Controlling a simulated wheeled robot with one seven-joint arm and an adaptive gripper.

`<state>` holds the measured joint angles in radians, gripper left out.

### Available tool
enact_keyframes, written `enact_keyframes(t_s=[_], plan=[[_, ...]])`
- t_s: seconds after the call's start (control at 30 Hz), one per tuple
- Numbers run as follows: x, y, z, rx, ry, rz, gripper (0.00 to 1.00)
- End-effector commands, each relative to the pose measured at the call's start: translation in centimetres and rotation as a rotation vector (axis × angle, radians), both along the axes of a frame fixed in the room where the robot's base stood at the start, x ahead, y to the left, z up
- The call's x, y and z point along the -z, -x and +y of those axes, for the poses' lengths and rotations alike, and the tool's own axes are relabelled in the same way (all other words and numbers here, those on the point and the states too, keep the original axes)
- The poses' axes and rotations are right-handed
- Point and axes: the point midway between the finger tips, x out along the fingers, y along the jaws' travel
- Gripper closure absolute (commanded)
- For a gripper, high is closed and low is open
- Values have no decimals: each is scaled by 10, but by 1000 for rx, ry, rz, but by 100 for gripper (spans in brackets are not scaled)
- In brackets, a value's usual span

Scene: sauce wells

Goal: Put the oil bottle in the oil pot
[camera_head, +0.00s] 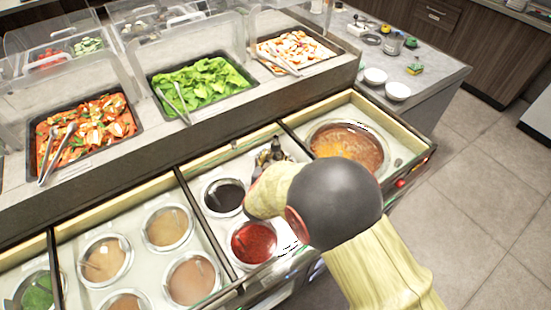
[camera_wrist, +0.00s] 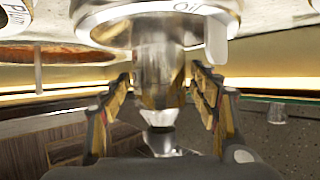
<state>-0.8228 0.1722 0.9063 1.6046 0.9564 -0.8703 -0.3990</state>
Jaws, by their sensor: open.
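In the wrist view a metal rim marked "Oil" (camera_wrist: 130,20), which looks like the oil pot, fills the top middle. A shiny, partly clear body, seemingly the oil bottle (camera_wrist: 158,75), runs from this rim down the picture and narrows to a pale tip. Its wide end overlaps the rim; I cannot tell how deep it sits. My gripper (camera_wrist: 158,100) is open, with one finger on each side of the bottle and gaps between. In the head view my gripper (camera_head: 270,153) is over the counter's middle section, and my arm hides much of that area.
Black sauce (camera_head: 224,196) and red sauce (camera_head: 254,242) wells lie close to my gripper. A large soup pot (camera_head: 347,146) stands to the right behind a divider. Several brown sauce wells lie left. Trays of salad with tongs (camera_head: 203,82) and clear guards line the back.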

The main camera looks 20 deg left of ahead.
Motion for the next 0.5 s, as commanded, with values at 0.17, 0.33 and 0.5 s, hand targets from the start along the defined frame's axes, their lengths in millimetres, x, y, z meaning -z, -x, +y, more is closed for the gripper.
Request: enact_keyframes(t_s=[0.17,0.33,0.5], plan=[[-5,0,0,0,-1,-1,40],[-14,21,-1,-4,1,-1,40],[-29,54,-3,-4,0,-1,40]])
